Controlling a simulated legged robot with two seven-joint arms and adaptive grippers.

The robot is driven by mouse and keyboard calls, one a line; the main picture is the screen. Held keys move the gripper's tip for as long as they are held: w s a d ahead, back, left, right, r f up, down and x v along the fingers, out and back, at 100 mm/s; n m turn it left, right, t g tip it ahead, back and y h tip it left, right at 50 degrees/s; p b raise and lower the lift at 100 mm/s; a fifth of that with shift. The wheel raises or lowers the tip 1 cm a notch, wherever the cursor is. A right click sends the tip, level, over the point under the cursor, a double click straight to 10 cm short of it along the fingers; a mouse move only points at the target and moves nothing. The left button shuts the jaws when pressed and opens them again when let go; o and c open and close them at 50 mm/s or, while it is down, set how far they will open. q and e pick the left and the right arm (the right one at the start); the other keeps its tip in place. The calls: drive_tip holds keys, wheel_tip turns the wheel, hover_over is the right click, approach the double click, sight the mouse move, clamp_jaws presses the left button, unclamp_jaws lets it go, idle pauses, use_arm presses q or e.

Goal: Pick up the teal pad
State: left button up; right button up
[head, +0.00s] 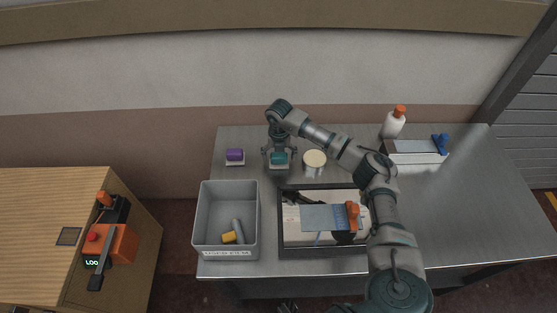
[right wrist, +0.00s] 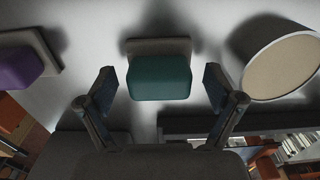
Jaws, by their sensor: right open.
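The teal pad (head: 279,157) sits on a small pale base on the metal table. In the right wrist view the teal pad (right wrist: 160,77) shows as a rounded block between the fingertips. My right gripper (head: 279,152) reaches over it from above with its fingers spread to either side. In the right wrist view the right gripper (right wrist: 158,92) is open, with gaps between each finger and the pad. My left gripper is not in view.
A purple pad (head: 235,154) on its own base is to the left, and a round cream-topped container (head: 314,159) is close on the right. A grey bin (head: 226,252), a dark-framed tray (head: 283,240), a white bottle (head: 393,126) and a white box (head: 415,158) also stand on the table.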

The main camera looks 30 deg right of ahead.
sight(280, 154)
drive_tip(key=shift+r, duration=0.1)
drive_tip(key=c, duration=1.3)
drive_tip(key=shift+o, duration=0.2)
drive_tip(key=shift+r, duration=0.25)
wheel_tip(280, 154, up, 10)
drive_tip(key=shift+f+p, duration=0.25)
drive_tip(key=shift+p, duration=0.5)
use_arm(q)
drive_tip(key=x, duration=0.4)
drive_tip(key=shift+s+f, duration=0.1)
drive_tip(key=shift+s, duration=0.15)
use_arm(e)
drive_tip(key=o, duration=0.3)
drive_tip(key=shift+c, duration=0.7)
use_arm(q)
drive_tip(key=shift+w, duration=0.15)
use_arm(e)
drive_tip(key=shift+d, duration=0.1)
